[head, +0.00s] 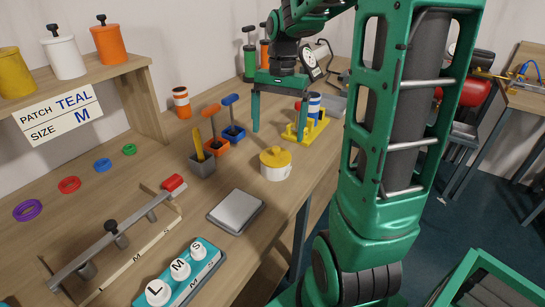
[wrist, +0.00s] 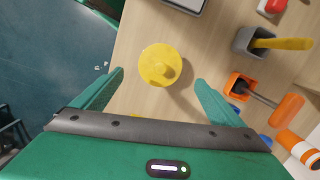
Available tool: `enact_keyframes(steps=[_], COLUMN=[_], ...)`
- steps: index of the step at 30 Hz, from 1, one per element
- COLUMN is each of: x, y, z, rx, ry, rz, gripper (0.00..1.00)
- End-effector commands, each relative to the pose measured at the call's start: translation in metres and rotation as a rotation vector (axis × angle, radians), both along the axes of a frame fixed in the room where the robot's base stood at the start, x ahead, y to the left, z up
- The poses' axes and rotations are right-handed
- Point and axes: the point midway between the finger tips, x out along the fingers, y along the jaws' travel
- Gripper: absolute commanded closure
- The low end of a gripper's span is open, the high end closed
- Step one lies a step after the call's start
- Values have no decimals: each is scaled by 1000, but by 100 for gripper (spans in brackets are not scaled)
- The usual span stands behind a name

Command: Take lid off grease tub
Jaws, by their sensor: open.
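The grease tub (head: 275,174) is a small white pot near the table's right edge. Its yellow lid (head: 276,156) with a round knob sits on top. In the wrist view the yellow lid (wrist: 154,58) appears from above, ahead of and between my fingertips, and hides the tub's body. My gripper (head: 279,135) is open and empty, its fingers pointing down above and behind the tub. In the wrist view my gripper (wrist: 160,77) has one finger on each side of the lid's line, and I see no contact.
A yellow rack (head: 309,128) with coloured cylinders stands behind the tub. Orange (head: 216,145) and blue (head: 233,133) holders with upright handled tools, and a grey holder (head: 202,165), stand to its left. A grey plate (head: 236,211) lies in front. The table edge is close on the right.

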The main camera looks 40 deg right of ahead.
Motion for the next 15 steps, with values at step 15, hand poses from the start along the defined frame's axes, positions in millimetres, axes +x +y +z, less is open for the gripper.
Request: enact_keyframes(steps=[15], x=[-4], y=[7], z=[-53], rx=[1], ry=[3], rz=[-1], gripper=[8])
